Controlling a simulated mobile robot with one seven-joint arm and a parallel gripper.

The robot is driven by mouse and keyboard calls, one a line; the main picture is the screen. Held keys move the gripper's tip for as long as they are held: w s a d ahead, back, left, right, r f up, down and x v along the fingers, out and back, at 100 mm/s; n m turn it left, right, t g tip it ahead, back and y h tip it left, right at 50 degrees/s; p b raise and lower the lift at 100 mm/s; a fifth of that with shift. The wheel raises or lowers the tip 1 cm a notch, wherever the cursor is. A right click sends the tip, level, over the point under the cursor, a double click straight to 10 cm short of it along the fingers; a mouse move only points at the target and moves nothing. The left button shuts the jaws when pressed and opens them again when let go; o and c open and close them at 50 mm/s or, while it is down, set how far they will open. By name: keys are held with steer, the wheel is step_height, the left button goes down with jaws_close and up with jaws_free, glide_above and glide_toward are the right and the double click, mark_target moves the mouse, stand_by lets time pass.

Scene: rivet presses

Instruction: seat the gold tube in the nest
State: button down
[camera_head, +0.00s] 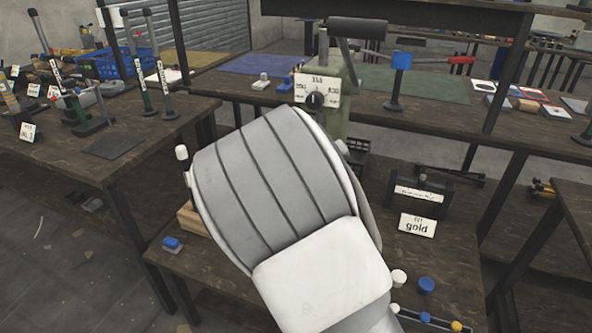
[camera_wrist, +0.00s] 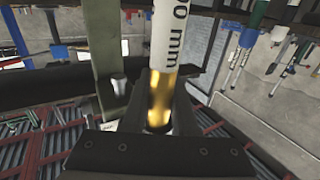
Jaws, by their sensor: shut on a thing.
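The gold tube (camera_wrist: 160,97) stands between the dark jaws of my gripper (camera_wrist: 161,84) in the wrist view. The jaws are shut on it. A white section (camera_wrist: 164,38) printed "0 mm" continues up from the gold part. In the head view my own arm hides the gripper and the tube. The green press (camera_head: 338,112) with a white dial plate (camera_head: 316,90) stands behind my arm, its lower part covered. I cannot make out the nest in either view, nor whether the tube touches it.
A sign reading "fit gold" (camera_head: 417,226) stands on the bench before a dark labelled block (camera_head: 420,195). Coloured knobs (camera_head: 426,286) are at the front right. A left table (camera_head: 120,160) holds tools and a blue crate (camera_head: 122,62). A green post (camera_wrist: 108,75) is close left of the tube.

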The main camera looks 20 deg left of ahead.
step_height(320, 180, down, 6)
steer(key=b, duration=0.6)
stand_by(1.9)
steer(key=c, duration=0.6)
jaws_free()
steer(key=p+v, duration=1.2)
steer(key=v, duration=0.5)
steer(key=shift+s+p, duration=0.2)
steer(key=shift+p, duration=0.2)
steer(key=shift+d, duration=0.1)
